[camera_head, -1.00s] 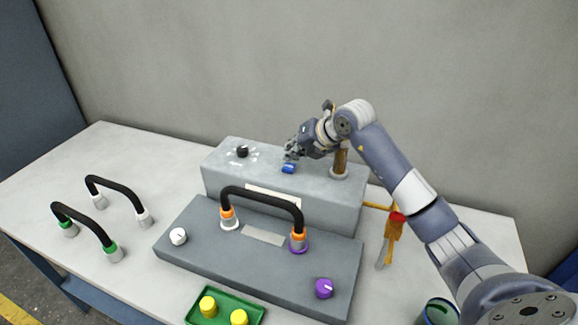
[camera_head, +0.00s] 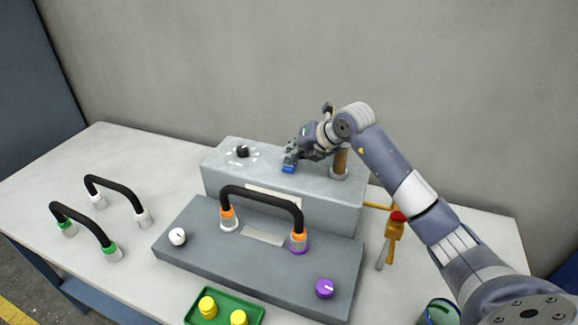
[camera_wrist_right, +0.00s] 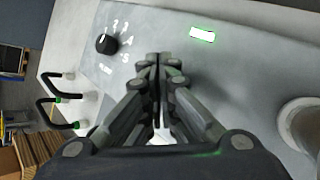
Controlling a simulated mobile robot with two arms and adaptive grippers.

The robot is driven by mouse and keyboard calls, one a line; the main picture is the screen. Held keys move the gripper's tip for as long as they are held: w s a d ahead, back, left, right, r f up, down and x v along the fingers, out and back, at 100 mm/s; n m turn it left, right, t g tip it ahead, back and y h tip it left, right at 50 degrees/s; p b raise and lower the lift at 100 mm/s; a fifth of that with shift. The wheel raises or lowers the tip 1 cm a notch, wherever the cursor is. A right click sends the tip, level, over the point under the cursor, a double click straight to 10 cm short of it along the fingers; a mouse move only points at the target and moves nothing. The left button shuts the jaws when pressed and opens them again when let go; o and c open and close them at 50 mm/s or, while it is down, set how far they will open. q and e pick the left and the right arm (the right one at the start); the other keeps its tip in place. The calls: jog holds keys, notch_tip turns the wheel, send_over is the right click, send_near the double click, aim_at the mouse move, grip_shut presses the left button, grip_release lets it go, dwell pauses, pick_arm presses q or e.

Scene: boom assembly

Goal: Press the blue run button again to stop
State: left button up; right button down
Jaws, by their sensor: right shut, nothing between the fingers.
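The blue run button (camera_head: 288,169) is on top of the grey box (camera_head: 225,185) at the back of the table. My right gripper (camera_head: 290,158) is shut and empty, with its fingertips right at the button, seemingly touching it. In the right wrist view the shut fingers (camera_wrist_right: 158,62) point at the box top and hide the button. My left gripper is not in view.
A black knob (camera_head: 242,151) sits left of the button, and a brown post (camera_head: 341,160) stands right of it. In front, a black cable (camera_head: 262,195) arches over a lower panel (camera_head: 200,255).

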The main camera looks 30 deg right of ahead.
jog(key=shift+f+b, duration=0.4)
jog(key=shift+f, duration=0.15)
dwell(0.6)
jog(key=shift+r+p, duration=0.65)
jog(key=shift+r, duration=0.35)
jog(key=shift+r+p, duration=1.7)
jog(key=shift+r, duration=0.85)
jog(key=shift+f, duration=0.1)
